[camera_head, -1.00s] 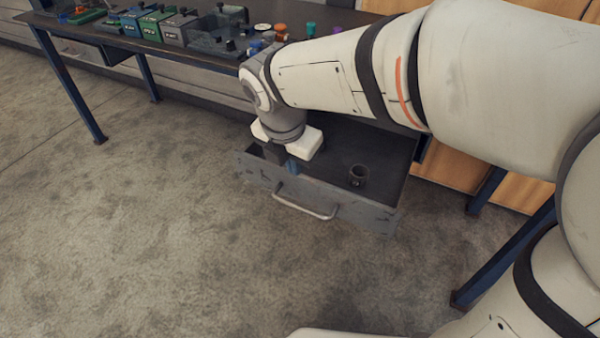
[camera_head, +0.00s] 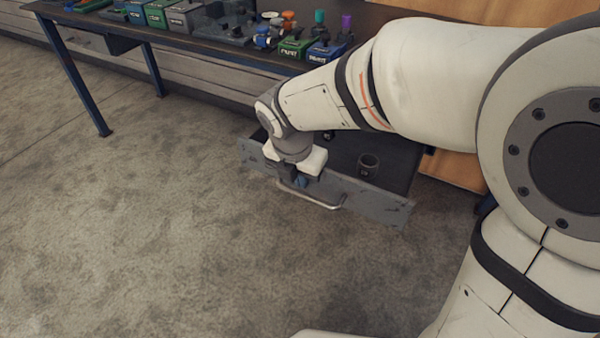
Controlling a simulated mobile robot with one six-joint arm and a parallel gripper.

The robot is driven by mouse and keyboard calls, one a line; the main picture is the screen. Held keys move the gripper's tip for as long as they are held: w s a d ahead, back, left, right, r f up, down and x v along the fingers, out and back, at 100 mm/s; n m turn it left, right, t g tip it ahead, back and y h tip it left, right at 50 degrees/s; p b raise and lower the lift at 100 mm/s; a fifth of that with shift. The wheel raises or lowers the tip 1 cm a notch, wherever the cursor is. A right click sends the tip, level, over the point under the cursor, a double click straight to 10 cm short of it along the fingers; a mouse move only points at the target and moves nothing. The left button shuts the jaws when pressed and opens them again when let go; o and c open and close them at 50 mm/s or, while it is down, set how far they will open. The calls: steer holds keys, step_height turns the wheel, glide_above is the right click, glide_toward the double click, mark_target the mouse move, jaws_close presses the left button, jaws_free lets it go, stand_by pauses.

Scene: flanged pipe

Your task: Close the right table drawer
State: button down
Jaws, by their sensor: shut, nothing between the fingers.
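The right table drawer (camera_head: 375,201) is pulled out from under the table, its grey front panel facing the open floor. A curved metal handle (camera_head: 310,196) is on that front. A small dark cup (camera_head: 369,166) stands inside the drawer on the right. My gripper (camera_head: 300,180) is shut and empty, pointing down at the left half of the drawer front, near the handle's left end. Its fingers overlap the panel in the picture; I cannot tell whether they touch it. My arm hides part of the drawer's inside and the table edge above it.
The dark table (camera_head: 190,45) carries several labelled bins, including a green bin (camera_head: 296,46), and small coloured parts. Another drawer (camera_head: 105,43) is under the table at the left. Blue table legs stand on the carpet. The floor in front is clear.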

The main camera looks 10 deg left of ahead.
steer(key=p, duration=1.2)
glide_above(341, 138)
steer(key=s, duration=0.2)
steer(key=shift+w+a+r, duration=0.1)
steer(key=shift+a+r, duration=0.05)
steer(key=shift+a, duration=0.2)
steer(key=shift+w+d+p, duration=0.3)
steer(key=shift+w, duration=0.6)
